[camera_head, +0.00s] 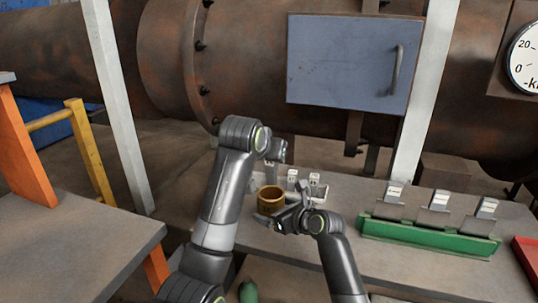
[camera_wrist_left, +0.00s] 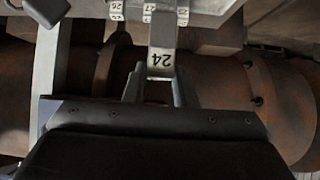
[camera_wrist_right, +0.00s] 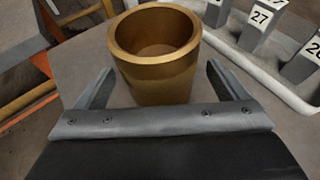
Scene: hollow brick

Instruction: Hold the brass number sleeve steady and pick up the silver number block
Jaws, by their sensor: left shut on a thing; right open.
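The brass sleeve (camera_head: 270,200), a hollow round ring, stands upright on the grey table; no number on it is readable. It also shows in the right wrist view (camera_wrist_right: 155,75). My right gripper (camera_head: 284,208) is open, with one finger on each side of the sleeve; I cannot tell whether either touches it. My left gripper (camera_wrist_left: 157,82) is shut on a silver number block marked 24 (camera_wrist_left: 161,60), just behind the sleeve in the head view. The left fingertips are partly hidden by my left arm in the head view.
More silver number blocks (camera_head: 292,176) stand in a pale tray (camera_wrist_right: 285,92) beside the sleeve. A green rack (camera_head: 425,239) with several labelled plates stands on the right. A red tray edge (camera_head: 527,258) is at far right. A rusty pipe (camera_head: 240,60) lies behind.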

